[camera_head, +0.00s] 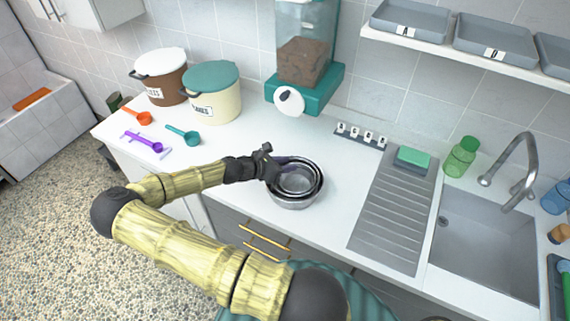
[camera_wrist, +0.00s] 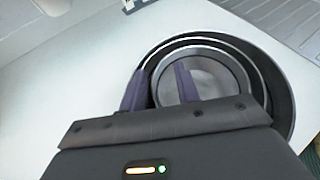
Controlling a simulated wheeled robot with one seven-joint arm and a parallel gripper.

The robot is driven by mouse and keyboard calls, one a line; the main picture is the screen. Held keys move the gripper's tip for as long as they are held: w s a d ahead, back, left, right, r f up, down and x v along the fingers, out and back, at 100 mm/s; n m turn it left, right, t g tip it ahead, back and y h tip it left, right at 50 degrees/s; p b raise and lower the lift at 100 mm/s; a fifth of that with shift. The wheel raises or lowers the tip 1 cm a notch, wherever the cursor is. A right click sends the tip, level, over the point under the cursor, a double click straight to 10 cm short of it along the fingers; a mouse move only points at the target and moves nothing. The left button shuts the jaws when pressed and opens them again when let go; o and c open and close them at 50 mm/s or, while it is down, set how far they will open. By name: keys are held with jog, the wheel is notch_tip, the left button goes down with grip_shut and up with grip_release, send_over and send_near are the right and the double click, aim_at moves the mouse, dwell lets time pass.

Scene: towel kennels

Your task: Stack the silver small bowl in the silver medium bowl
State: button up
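The silver small bowl (camera_wrist: 207,70) appears as the innermost round bowl in the wrist view. It sits inside the silver medium bowl (camera_wrist: 250,76), whose rim shows around it. A wider dark-walled bowl (camera_wrist: 281,98) surrounds both. In the head view the nested bowls (camera_head: 297,181) stand on the white counter. My gripper (camera_head: 271,165) is at their left edge; its fingers also show in the wrist view (camera_wrist: 160,85). The fingers are apart, one over the inside of the small bowl and one near the left rims. I cannot tell whether either touches a rim.
The grey drainboard (camera_head: 393,215) and sink (camera_head: 488,250) lie to the right. A teal food dispenser (camera_head: 305,85) stands behind. Two canisters, including a cream one (camera_head: 215,95), and scoops are at the left.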

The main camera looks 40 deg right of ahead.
jog(key=shift+s+f, duration=0.1)
jog(key=shift+s, duration=0.05)
jog(key=r+b+v, duration=0.1)
jog(key=v, duration=1.1)
jog(key=shift+b, duration=0.4)
jog(key=s+a+f+m+y, duration=0.4)
jog(key=s+a+m+y, duration=0.25)
jog(key=m+y, duration=0.2)
jog(key=s+a+r+m+t+y, duration=0.4)
jog(key=a+r+m, duration=0.5)
jog(key=r, duration=0.3)
jog(key=shift+s+a+r, duration=0.2)
jog(key=shift+s+a, duration=0.25)
jog(key=shift+a, duration=0.15)
